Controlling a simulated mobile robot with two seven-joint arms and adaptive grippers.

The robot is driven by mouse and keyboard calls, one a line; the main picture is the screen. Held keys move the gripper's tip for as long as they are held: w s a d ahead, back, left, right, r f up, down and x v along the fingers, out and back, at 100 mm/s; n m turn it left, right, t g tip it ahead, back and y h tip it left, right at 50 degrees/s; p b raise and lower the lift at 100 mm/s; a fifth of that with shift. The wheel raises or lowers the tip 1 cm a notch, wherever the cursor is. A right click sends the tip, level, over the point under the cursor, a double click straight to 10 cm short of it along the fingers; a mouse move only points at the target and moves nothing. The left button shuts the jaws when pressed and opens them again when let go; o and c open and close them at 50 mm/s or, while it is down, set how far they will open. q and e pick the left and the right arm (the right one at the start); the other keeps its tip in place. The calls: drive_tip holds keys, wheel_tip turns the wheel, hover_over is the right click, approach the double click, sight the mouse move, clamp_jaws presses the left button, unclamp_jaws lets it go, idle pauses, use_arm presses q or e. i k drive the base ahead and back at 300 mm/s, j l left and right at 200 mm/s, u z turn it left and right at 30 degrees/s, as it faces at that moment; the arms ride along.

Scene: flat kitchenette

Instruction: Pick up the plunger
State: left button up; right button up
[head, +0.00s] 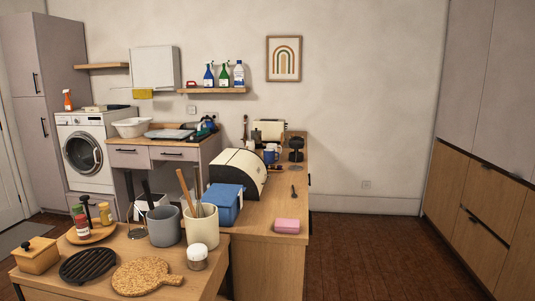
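I cannot clearly pick out a plunger in the head view. A thin dark upright rod (130,190) stands behind the near table's items at the left, and I cannot tell what it is. A dark handle (147,192) rises beside it from a white container (150,204), partly hidden by the grey crock (164,226). A small black object (296,149) stands at the far end of the counter, too small to name. Neither of my grippers is in view.
The near table (215,265) holds a cream crock (201,228), a cork board (140,277) and a black trivet (88,266). The counter (265,215) carries a blue box (225,203), a bread bin (238,172) and a pink sponge (287,226). Floor (365,255) at right is clear.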

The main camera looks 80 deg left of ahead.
sight(296, 145)
drive_tip(key=u, duration=2.55)
drive_tip(key=i+l+z, duration=0.4)
drive_tip(key=i+l, duration=0.15)
drive_tip(key=l, duration=0.15)
drive_tip(key=i+l+z, duration=0.45)
drive_tip(key=i, duration=0.2)
drive_tip(key=i+l+u, duration=0.15)
drive_tip(key=i, duration=0.3)
drive_tip(key=i+u, duration=0.1)
drive_tip(key=i, duration=0.35)
drive_tip(key=i+l+u, duration=0.15)
drive_tip(key=i, duration=0.3)
drive_tip(key=i+l+u, duration=0.1)
drive_tip(key=i+l, duration=0.2)
drive_tip(key=i, duration=0.15)
